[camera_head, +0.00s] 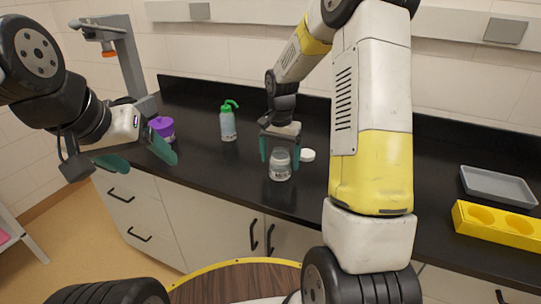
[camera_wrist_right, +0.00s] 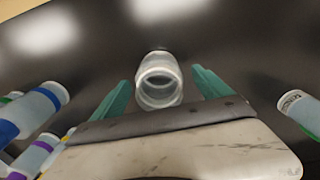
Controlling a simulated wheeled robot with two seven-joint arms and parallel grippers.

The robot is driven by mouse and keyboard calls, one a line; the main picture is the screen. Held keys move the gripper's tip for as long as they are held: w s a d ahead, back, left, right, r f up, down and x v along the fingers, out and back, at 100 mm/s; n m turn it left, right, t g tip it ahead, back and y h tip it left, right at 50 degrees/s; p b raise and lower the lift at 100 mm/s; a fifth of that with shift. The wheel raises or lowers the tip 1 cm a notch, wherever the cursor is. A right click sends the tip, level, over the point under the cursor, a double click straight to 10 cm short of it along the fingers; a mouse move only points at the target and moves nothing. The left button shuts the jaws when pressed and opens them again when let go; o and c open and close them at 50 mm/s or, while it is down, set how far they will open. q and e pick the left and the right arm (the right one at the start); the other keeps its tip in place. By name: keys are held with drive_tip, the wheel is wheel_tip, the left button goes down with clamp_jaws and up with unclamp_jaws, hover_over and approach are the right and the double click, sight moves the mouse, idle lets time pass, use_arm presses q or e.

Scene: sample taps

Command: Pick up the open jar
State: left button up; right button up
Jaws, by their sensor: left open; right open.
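The open jar (camera_head: 280,168) is clear glass and stands upright on the black counter, near its front edge. In the right wrist view the jar (camera_wrist_right: 158,80) shows its open mouth, just beyond and between the fingertips. My right gripper (camera_head: 280,150) is open above the jar, with its green fingers to either side of the jar's top. The right wrist view shows the same open fingers (camera_wrist_right: 160,90). My left gripper (camera_head: 142,160) is open and empty at the left, by the counter's front edge. A white lid (camera_head: 307,155) lies on the counter right of the jar.
A green-topped wash bottle (camera_head: 228,122) and a purple-lidded container (camera_head: 162,127) stand to the left. A grey tray (camera_head: 497,186) and a yellow rack (camera_head: 497,226) with round holes are at the right. Several bottles (camera_wrist_right: 35,115) show at the left in the wrist view.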

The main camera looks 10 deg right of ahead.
drive_tip(key=shift+f, duration=0.7)
drive_tip(key=c, duration=1.5)
drive_tip(key=shift+r, duration=0.15)
